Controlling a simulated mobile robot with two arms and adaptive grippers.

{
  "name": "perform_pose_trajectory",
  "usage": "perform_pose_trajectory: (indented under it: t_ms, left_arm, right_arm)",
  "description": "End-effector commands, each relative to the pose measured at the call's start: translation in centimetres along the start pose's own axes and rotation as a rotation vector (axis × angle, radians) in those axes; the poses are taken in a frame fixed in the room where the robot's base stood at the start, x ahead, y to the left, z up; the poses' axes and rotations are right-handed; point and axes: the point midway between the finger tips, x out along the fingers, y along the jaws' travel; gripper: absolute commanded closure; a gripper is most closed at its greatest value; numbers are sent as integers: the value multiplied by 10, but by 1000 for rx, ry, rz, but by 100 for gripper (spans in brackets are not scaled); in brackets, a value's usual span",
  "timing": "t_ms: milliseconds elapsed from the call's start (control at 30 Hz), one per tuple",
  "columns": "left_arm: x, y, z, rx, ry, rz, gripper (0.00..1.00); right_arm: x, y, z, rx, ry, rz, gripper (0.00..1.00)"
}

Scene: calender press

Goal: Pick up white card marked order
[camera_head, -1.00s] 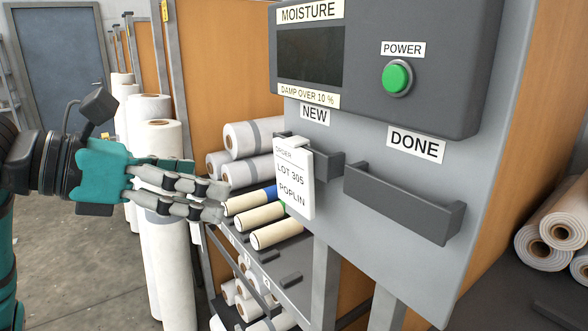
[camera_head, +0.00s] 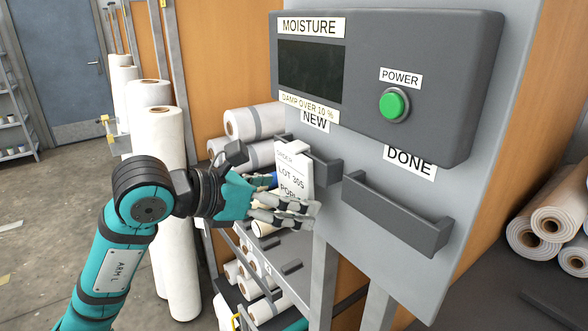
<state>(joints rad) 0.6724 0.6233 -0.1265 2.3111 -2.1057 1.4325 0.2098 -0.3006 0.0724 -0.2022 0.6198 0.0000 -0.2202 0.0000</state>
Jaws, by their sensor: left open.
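The white order card (camera_head: 291,164) reads "ORDER, LOT 305, POPLIN" and stands upright in the holder marked NEW (camera_head: 327,171), on the grey panel. My left gripper (camera_head: 303,207) is open, its fingers reaching across the lower part of the card and hiding the end of the word POPLIN. I cannot tell whether the fingers touch the card or have it between them. My right gripper is not in view.
An empty holder marked DONE (camera_head: 397,214) is to the right. Above are the moisture display box (camera_head: 375,75) and a green power button (camera_head: 394,104). Fabric rolls (camera_head: 255,122) lie on shelves behind the card; tall white rolls (camera_head: 160,190) stand at left.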

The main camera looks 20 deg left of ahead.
Motion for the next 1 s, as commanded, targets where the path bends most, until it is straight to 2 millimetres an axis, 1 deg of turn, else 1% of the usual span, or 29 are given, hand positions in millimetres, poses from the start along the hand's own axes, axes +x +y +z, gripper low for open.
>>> perform_pose_trajectory:
  t_ms: [33,100,200,433,467,700,800,1000]
  left_arm:
    - [7,-1,3,-6,3,-4,0]
    - [16,0,2,-4,1,-4,0]
    - [24,0,1,-2,1,-1,0]
    - [26,0,0,0,0,1,0]
    - [26,0,0,0,0,1,1]
    - [26,0,0,0,0,0,33]
    - [26,0,0,0,0,0,36]
    - [26,0,0,0,0,0,37]
  right_arm:
    - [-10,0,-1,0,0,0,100]
    - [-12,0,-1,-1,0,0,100]
    - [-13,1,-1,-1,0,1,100]
    - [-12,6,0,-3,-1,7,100]
    - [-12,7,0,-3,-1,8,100]
    - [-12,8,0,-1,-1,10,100]
    - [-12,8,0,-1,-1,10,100]
    - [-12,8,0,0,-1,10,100]
